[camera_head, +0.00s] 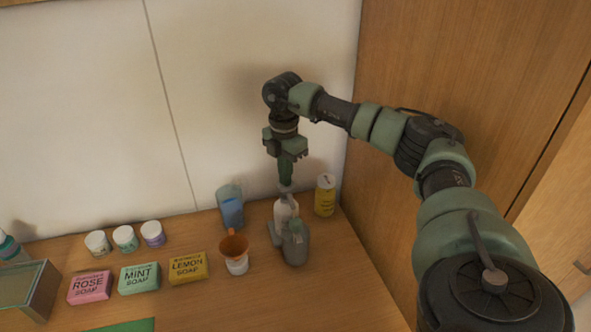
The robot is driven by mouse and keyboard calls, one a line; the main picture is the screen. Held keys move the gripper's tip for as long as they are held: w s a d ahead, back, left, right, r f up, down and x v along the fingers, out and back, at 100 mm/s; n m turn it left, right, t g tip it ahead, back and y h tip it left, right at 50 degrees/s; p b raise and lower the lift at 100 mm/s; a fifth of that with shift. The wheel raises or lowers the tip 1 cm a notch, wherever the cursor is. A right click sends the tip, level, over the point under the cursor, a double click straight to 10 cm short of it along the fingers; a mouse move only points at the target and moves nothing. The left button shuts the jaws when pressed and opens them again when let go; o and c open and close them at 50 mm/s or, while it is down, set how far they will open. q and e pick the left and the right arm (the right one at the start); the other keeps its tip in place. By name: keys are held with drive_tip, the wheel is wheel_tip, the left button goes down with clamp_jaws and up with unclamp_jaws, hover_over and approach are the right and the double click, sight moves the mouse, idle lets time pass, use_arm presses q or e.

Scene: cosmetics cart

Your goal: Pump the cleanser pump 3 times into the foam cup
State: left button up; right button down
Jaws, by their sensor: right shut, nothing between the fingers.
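A pale pump bottle (285,209), which looks like the cleanser pump, stands at the back right of the wooden counter. My right gripper (286,182) points straight down over its top with shut, empty fingers. The fingertips are at or just above the pump head; I cannot tell whether they touch. A grey container with a greenish top (296,246) stands in front and hides the bottle's lower part. A small white cup (237,266) with an orange-brown funnel-like piece (233,243) over it stands to the left; I cannot tell whether this is the foam cup. My left gripper is out of view.
A clear tumbler with blue inside (231,209) and a yellow can (325,196) flank the bottle. Rose (90,287), mint (139,279) and lemon (188,268) soap boxes, small white jars (125,239) and a glass-sided box (41,291) are left. A wooden panel (440,70) rises right.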

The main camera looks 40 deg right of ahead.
drive_tip(key=shift+f, duration=0.45)
drive_tip(key=shift+r, duration=0.1)
drive_tip(key=shift+r+p, duration=1)
drive_tip(key=shift+r, duration=0.35)
drive_tip(key=shift+f, duration=0.15)
